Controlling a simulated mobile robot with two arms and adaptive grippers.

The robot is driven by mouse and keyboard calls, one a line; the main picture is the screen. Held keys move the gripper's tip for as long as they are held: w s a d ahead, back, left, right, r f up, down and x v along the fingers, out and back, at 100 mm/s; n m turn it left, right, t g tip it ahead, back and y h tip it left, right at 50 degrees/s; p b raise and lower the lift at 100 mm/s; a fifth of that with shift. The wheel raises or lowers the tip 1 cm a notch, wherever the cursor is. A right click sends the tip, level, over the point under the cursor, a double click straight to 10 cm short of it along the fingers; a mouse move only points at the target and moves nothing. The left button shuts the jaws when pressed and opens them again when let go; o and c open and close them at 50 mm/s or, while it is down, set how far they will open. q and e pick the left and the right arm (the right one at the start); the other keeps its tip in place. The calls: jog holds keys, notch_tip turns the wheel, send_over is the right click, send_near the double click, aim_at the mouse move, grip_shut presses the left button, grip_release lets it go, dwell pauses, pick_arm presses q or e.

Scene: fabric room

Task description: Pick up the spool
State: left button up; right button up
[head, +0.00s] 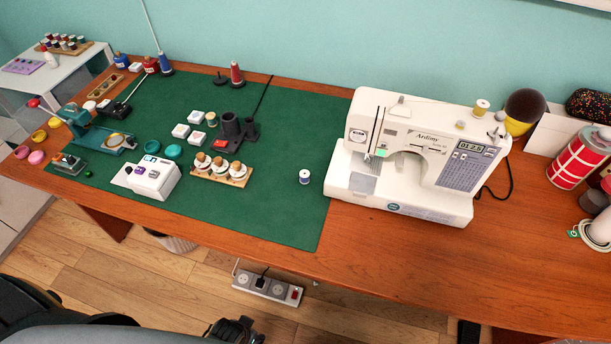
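A small spool (304,177) with white ends and a blue middle stands upright on the green mat (290,215), left of the white sewing machine (410,150). Nothing touches it. A black mechanical part at the bottom edge of the head view looks like my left gripper (236,331). It is low in front of the table, well apart from the spool, and mostly cut off, so its fingers cannot be made out. My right gripper is not in view.
A wooden tray with several corked white pieces (222,169) stands left of the spool. A yellow spool (481,107) sits on the machine. The mat in front of the spool is clear. A power strip (268,287) hangs below the table edge.

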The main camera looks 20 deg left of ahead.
pick_arm(q)
jog(key=w+r+t+b, duration=0.1)
jog(key=w+r, duration=0.2)
jog(key=r, duration=0.6)
jog(key=w+d+r+t, duration=0.1)
jog(key=w+r, duration=0.3)
jog(key=r, duration=0.6)
jog(key=w+r+t+b, duration=0.1)
jog(key=w+r, duration=0.2)
jog(key=r, duration=0.6)
jog(key=shift+w+d+r+h+b, duration=0.25)
jog(key=shift+w+d+h+b, duration=0.05)
jog(key=shift+w+d, duration=0.05)
jog(key=t+h, duration=0.2)
jog(key=t, duration=0.4)
send_near(302, 177)
jog(key=x, duration=0.4)
jog(key=shift+x, duration=3.05)
jog(key=shift+c, duration=0.4)
jog(key=c, duration=0.8)
